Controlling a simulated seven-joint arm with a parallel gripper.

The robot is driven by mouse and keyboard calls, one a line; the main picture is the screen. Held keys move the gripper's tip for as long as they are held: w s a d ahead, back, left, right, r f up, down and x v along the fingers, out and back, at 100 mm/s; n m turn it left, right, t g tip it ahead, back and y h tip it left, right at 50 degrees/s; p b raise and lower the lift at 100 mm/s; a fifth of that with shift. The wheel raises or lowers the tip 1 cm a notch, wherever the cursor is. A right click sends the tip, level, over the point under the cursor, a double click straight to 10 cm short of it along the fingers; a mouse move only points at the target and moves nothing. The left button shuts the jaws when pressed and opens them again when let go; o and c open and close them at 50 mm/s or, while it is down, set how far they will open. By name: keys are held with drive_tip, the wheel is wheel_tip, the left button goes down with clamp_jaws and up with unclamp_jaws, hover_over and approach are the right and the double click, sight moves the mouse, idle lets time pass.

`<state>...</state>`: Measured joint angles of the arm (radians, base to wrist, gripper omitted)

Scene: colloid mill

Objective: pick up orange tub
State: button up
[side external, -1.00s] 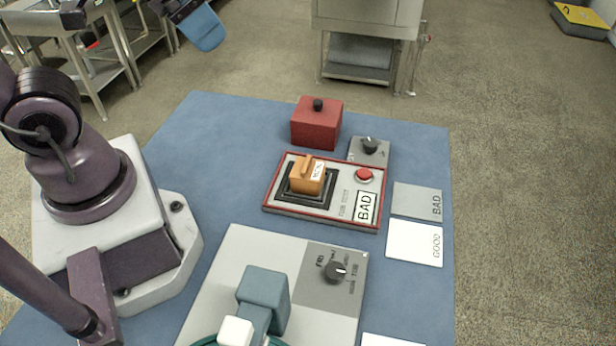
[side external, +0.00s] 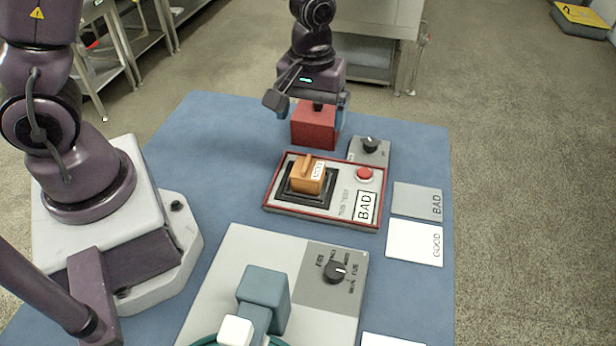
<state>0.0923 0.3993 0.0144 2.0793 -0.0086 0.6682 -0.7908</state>
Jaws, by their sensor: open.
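The orange tub (side external: 308,177) has a small handle on top and a white label on its side. It sits upright on the black square pad (side external: 300,197) of the red-edged panel. My gripper (side external: 314,112) is behind it, over the red box (side external: 313,130) with the black knob. The gripper points down and is open. Its blue-padded fingers are on either side of the red box. I cannot tell if they touch it. The gripper is apart from the tub, and the box's knob is partly hidden.
The red-edged panel (side external: 282,208) has a red button (side external: 364,173) and a BAD sign. A grey dial box (side external: 369,149) stands behind it. BAD (side external: 417,201) and GOOD (side external: 414,243) plates lie right. The mill (side external: 235,260) is in front. The blue mat (side external: 215,130) is clear at back left.

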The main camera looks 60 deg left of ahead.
sight(308, 163)
drive_tip(key=shift+n, duration=0.3)
wheel_tip(308, 163, down, 8)
drive_tip(key=shift+r, duration=0.2)
drive_tip(key=shift+s+f, duration=0.15)
drive_tip(key=shift+f, duration=1.2)
drive_tip(key=shift+s+f, duration=0.15)
drive_tip(key=shift+f, duration=1.2)
drive_tip(key=shift+c, duration=0.4)
drive_tip(key=c, duration=0.9)
